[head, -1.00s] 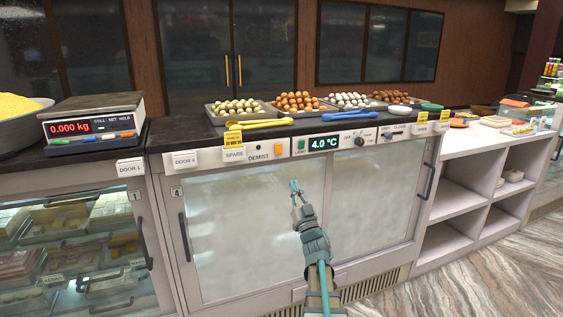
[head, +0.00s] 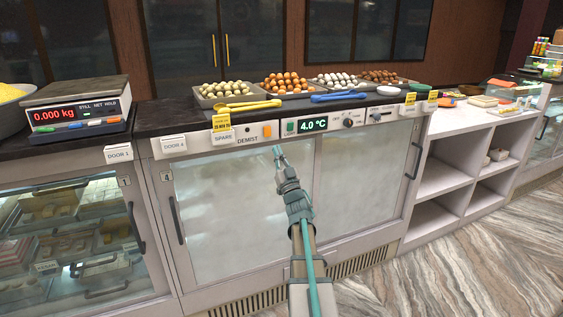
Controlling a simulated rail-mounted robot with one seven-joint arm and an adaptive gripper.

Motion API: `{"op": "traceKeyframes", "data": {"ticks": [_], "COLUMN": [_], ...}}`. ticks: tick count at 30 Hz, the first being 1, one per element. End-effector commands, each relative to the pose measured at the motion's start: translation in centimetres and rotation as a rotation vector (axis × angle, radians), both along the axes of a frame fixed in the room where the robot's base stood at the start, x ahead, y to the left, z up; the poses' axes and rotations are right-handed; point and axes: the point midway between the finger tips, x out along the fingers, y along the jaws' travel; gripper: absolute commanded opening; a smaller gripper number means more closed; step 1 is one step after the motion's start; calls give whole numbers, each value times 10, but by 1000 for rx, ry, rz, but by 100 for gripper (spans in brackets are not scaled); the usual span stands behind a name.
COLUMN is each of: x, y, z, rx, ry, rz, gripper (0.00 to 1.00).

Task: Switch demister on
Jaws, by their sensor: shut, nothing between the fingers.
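The control strip (head: 349,134) runs along the top of the glass-fronted counter case. On it, the word DEMIST (head: 247,141) sits below a small dark round spot (head: 240,130). An orange switch (head: 267,131) is just right of that word, and a green switch (head: 290,127) is further right. Whether the orange switch is on or off cannot be told. My gripper (head: 277,150) is shut and empty, pointing up at the strip, just below and slightly right of the orange switch. Contact is not visible. The glass door (head: 225,215) behind it looks fogged.
The green temperature display (head: 312,124) reads 4.0 °C, with a round knob (head: 348,123) to its right. A SPARE label (head: 223,137) and a yellow tag (head: 221,122) are left of DEMIST. Sweet trays (head: 225,101) and yellow tongs (head: 247,106) lie on the counter above.

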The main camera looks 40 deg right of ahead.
Motion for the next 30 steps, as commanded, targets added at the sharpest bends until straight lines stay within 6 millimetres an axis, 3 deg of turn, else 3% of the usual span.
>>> {"op": "traceKeyframes", "data": {"ticks": [5,12,26,30], "x": [31,60,63,59], "y": [-10,-18,-20,-32], "z": [25,16,13,8], "rx": [-1,1,0,-6], "ry": [-1,1,-1,-18], "rz": [1,1,-1,-16], "gripper": [0,0,0,0]}}
